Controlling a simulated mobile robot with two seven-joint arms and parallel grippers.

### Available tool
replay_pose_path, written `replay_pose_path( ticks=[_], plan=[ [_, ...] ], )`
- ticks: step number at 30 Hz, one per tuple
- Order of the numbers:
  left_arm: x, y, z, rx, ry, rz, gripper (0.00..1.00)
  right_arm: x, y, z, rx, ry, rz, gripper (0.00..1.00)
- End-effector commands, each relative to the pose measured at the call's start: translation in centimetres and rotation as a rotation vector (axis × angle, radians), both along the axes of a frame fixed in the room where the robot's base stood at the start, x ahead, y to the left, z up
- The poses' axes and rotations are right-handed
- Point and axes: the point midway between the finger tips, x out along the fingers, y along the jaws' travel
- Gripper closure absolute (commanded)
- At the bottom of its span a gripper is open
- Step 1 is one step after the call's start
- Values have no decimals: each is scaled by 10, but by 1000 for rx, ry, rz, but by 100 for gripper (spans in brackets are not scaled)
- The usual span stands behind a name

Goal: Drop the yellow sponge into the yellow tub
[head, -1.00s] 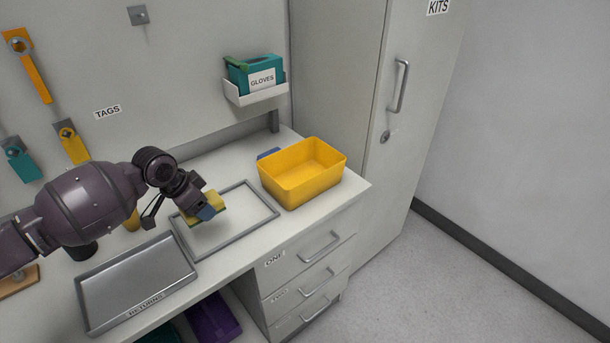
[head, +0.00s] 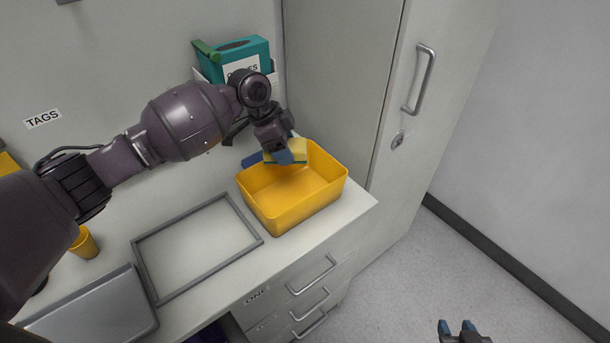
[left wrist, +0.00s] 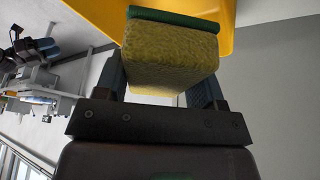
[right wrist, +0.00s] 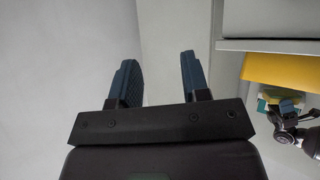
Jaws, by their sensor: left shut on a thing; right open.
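The yellow sponge (head: 291,152) has a green layer along one side. My left gripper (head: 283,154) is shut on it and holds it over the back part of the yellow tub (head: 293,211). In the left wrist view the sponge (left wrist: 170,58) sits between the two fingers, with the yellow tub (left wrist: 92,15) beyond it. The tub stands upright on the right end of the counter, and the part of its inside that shows is empty. My right gripper (head: 459,326) is low at the bottom of the head view, away from the counter. In the right wrist view its fingers (right wrist: 158,78) are apart and empty.
A grey rectangular frame (head: 187,293) lies on the counter left of the tub. A metal tray (head: 95,312) and a yellow cup (head: 84,243) are further left. A glove box (head: 243,58) is on the wall behind my left arm. A tall cabinet (head: 340,80) stands close behind the tub.

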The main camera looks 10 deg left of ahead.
Motion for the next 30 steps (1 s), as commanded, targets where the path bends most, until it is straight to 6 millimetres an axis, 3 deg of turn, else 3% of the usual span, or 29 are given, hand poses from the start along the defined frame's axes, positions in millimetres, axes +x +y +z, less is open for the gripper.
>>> replay_pose_path(
  ticks=[5,11,30],
  plan=[
    [-4,3,-1,0,-1,-63,56,2,0,2,0,-4,2,57],
    [-4,3,-6,0,-1,-74,56,-13,-2,-12,0,25,-7,57],
    [-4,3,-61,0,1,-72,56,-4,1,-57,0,19,2,57]
  ],
)
